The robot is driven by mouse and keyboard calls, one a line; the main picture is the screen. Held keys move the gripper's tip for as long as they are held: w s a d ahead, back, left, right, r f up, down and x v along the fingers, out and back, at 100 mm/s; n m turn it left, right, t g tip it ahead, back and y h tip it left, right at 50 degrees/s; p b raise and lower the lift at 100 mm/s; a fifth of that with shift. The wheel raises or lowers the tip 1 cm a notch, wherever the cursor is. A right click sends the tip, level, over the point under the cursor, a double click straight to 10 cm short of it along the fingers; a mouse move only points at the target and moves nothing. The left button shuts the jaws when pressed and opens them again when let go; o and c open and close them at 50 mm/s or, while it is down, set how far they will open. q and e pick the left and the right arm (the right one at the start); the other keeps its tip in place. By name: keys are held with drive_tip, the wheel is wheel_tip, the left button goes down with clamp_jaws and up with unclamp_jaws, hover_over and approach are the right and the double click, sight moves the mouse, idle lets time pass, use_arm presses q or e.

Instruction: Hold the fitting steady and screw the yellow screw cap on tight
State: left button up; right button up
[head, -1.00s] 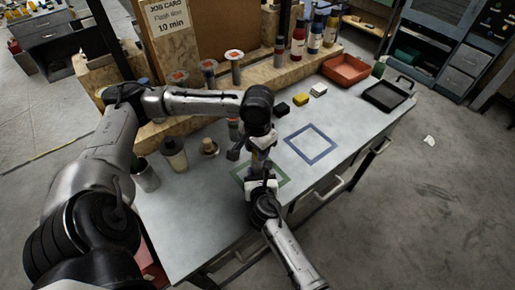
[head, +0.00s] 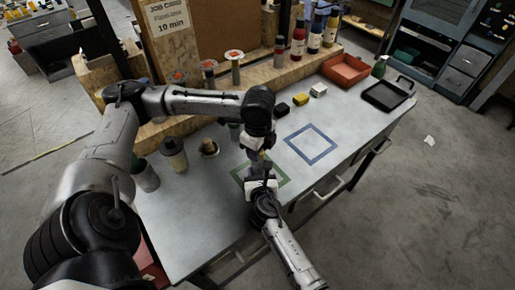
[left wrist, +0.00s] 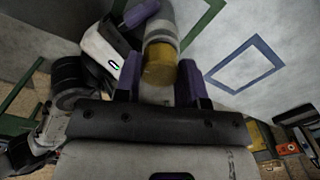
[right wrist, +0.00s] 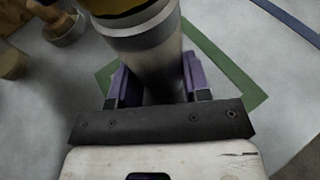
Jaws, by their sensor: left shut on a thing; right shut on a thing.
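The fitting is a grey metal cylinder (right wrist: 150,50), filling the upper middle of the right wrist view. My right gripper (right wrist: 152,85) has its purple fingers on either side of it and is shut on it; in the head view this gripper (head: 262,177) is over the green square. The yellow screw cap (left wrist: 159,66) shows in the left wrist view at the end of the fitting. My left gripper (left wrist: 160,82) is shut on the cap, its purple fingers on both sides. In the head view my left wrist hides most of the cap and fitting.
The green square outline (head: 281,180) and blue square outline (head: 312,145) mark the grey bench. Dark, yellow and white blocks (head: 301,99) lie behind. A red bin (head: 346,70) and black tray (head: 387,96) stand far right. Bottles and jars (head: 174,155) stand left of the grippers.

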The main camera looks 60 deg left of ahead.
use_arm(q)
drive_tip(key=m, duration=0.4)
drive_tip(key=o, duration=1.1)
drive_tip(key=shift+c, duration=0.8)
